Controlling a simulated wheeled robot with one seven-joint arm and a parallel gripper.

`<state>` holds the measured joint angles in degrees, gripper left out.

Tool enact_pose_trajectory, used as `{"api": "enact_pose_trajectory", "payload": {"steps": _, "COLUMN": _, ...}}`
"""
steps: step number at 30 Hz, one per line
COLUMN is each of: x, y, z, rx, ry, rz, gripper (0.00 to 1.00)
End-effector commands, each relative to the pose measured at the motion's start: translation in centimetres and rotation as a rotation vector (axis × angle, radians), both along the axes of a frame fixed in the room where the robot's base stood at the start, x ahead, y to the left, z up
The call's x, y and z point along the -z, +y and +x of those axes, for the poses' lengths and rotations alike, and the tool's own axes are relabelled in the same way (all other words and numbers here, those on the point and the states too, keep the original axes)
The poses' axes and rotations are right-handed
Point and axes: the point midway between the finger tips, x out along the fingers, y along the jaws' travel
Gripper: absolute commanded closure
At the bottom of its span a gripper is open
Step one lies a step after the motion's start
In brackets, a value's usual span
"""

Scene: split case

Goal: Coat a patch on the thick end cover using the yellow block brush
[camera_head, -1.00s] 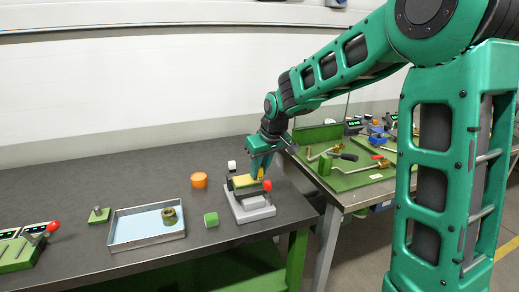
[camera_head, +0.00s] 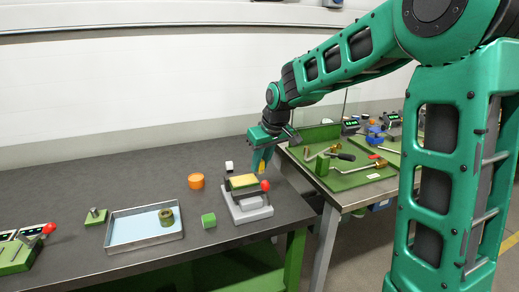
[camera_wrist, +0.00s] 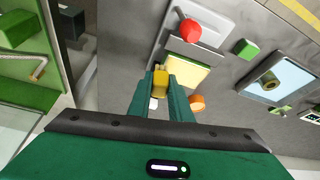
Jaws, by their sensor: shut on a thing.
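My gripper (camera_head: 261,163) is shut on the yellow block brush, which shows between the fingertips in the wrist view (camera_wrist: 160,78); only part of the brush is visible. In the head view the gripper points down just behind and to the right of a grey fixture (camera_head: 252,214) with a red knob.
A shallow tray (camera_head: 117,247) holds an olive ring (camera_head: 166,217). A green cube (camera_head: 208,220), an orange cylinder (camera_head: 196,181) and a small white block (camera_head: 229,166) stand near the fixture. The dark table (camera_head: 80,190) is clear at the back left. A second bench stands right.

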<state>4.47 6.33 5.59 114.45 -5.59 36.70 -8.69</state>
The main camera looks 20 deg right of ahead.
Motion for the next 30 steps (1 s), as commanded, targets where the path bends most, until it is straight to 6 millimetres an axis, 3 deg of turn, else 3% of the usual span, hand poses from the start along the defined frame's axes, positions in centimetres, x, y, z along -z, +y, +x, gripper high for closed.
{"api": "enact_pose_trajectory", "payload": {"steps": 15, "x": -4.7, "y": 0.5, "z": 0.1, "rx": -0.007, "ry": -0.003, "rz": 0.0, "gripper": 1.0}}
{"api": "enact_pose_trajectory", "payload": {"steps": 30, "x": -5.3, "y": 0.5, "z": 0.0, "rx": -0.008, "ry": 0.0, "rz": 0.0, "gripper": 1.0}}
